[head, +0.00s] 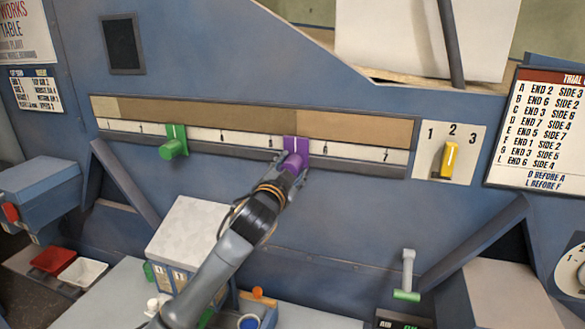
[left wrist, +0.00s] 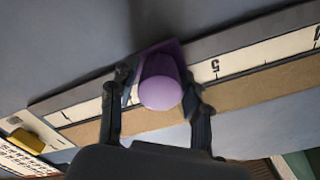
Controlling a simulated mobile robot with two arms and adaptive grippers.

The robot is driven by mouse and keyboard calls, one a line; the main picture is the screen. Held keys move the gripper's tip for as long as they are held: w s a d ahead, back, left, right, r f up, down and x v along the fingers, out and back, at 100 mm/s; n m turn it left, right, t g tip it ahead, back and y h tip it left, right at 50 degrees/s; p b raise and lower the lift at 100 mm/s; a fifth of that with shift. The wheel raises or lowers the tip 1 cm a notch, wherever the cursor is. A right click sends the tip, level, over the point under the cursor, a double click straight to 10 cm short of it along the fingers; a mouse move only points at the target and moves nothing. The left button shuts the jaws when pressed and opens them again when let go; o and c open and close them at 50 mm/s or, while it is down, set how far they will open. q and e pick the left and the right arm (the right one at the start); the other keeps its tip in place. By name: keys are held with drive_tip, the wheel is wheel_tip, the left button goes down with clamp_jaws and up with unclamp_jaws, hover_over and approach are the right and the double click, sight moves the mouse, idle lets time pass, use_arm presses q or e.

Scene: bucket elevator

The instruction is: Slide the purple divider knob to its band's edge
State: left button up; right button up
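The purple divider knob (head: 295,151) sits on the white numbered scale (head: 240,138), between about 5 and 6. A white line on it stands close to where the dark brown band (head: 200,116) meets the lighter tan band (head: 350,128). My left gripper (head: 291,172) reaches it from below. In the left wrist view the round end of the purple knob (left wrist: 160,85) lies between the two fingers of my left gripper (left wrist: 158,88). A gap shows beside the left-hand finger; contact on the other side is unclear. My right gripper is not in view.
A green knob (head: 174,143) sits on the same scale at left. A yellow switch (head: 449,160) is on a 1-2-3 plate at right. A grey lever with a green handle (head: 407,275) stands below. A white-topped box (head: 187,231) is beside my arm.

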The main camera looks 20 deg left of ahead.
use_arm(q)
drive_tip(key=shift+o, duration=0.4)
drive_tip(key=shift+s, duration=0.2)
drive_tip(key=s, duration=1.1)
drive_tip(key=shift+s, duration=0.3)
